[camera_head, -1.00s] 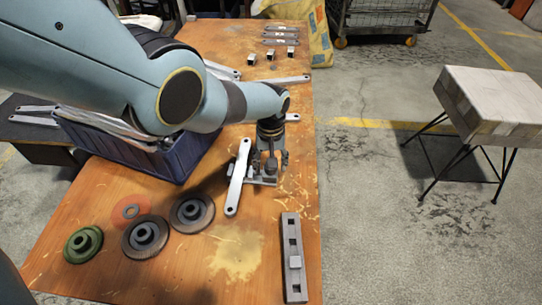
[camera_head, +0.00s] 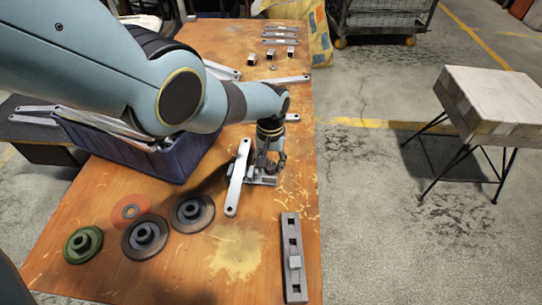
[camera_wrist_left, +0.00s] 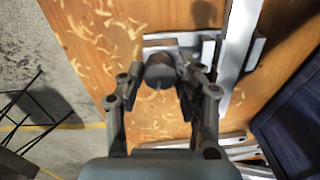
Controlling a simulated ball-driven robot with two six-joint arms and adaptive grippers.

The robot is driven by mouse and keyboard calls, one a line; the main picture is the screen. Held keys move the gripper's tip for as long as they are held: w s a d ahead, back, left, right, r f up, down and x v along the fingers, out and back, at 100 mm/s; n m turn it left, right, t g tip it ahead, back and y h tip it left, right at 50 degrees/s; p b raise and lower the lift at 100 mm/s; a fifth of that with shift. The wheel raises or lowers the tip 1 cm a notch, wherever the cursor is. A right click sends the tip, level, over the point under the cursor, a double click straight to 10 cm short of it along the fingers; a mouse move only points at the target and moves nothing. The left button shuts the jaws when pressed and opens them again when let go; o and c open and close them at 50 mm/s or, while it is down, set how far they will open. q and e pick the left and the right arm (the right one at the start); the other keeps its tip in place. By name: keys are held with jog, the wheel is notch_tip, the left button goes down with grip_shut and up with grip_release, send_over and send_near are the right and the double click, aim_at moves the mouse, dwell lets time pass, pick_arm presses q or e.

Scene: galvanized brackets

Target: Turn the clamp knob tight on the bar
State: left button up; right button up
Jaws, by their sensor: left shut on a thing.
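The clamp (camera_head: 262,181) stands on the wooden table near its right edge. Its jaw part shows as pale metal in the left wrist view (camera_wrist_left: 180,40). A flat galvanized bar (camera_head: 236,182) lies at the clamp's left side and also shows in the wrist view (camera_wrist_left: 238,45). My left gripper (camera_head: 269,166) points down over the clamp. In the wrist view its two fingers (camera_wrist_left: 160,78) are shut on the dark round clamp knob (camera_wrist_left: 159,70), one on each side. How tight the bar sits in the clamp cannot be seen. My right gripper is not in view.
A blue crate (camera_head: 165,165) with metal strips stands left of the clamp. Several grinding discs (camera_head: 145,236) lie at the front left. A slotted grey rail (camera_head: 290,245) lies at the front right. Small blocks (camera_head: 252,60) and flat brackets (camera_head: 282,35) lie at the far end.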

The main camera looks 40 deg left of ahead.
pick_arm(q)
jog(key=m, duration=0.7)
jog(key=shift+m, duration=0.3)
jog(key=m, duration=0.6)
jog(key=shift+m, duration=0.4)
jog(key=o, duration=1)
jog(key=shift+r, duration=0.1)
notch_tip(320, 180, up, 6)
jog(key=p, duration=0.5)
